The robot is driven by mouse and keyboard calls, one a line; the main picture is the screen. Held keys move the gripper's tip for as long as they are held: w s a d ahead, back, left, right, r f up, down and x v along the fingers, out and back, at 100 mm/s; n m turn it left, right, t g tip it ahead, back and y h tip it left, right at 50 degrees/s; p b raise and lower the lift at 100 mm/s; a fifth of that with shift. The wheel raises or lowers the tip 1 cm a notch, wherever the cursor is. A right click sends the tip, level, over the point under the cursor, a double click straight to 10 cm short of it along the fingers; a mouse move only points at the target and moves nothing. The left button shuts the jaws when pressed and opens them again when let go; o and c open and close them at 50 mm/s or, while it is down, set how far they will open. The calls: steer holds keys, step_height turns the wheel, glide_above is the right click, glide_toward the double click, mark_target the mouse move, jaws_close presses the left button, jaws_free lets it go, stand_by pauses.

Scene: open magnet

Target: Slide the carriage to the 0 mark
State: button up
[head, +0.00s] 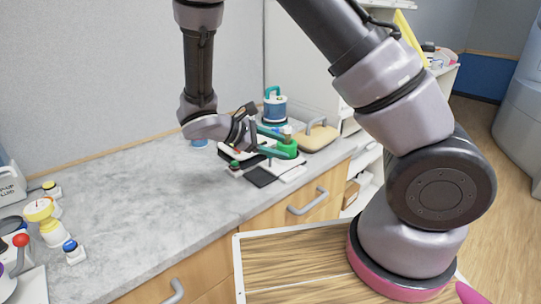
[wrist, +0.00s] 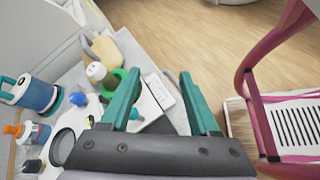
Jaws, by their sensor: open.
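My gripper (head: 279,145) is open over the far right part of the counter; its two teal fingers also show in the wrist view (wrist: 158,78). A green piece with a pale knob (head: 288,148) stands at the fingertips in the head view. In the wrist view the green piece (wrist: 118,82) is beside and partly behind the left finger, with its white knob (wrist: 96,72) to the left. It is on or beside a white board (wrist: 153,98). I cannot tell whether this is the carriage or whether a finger touches it. No scale or 0 mark is readable.
A blue and white canister (head: 275,107) stands behind the gripper. A tan box with a grey handle (head: 318,138) is to its right. A black pad (head: 260,177) lies in front. Small devices, including a yellow-topped one (head: 40,211), stand far left. The middle counter (head: 150,195) is clear.

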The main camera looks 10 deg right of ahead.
steer(key=a+f+n+t, duration=0.2)
steer(key=n+t, duration=0.1)
steer(key=w+a+f+n+t+h, duration=0.1)
steer(key=a+f+n+t, duration=0.5)
steer(key=shift+w+n, duration=0.2)
steer(key=shift+n, duration=0.1)
steer(key=x, duration=1)
steer(key=shift+w+d+r, duration=0.15)
steer(key=shift+w+r, duration=0.05)
steer(key=shift+r, duration=0.05)
jaws_close()
stand_by(0.4)
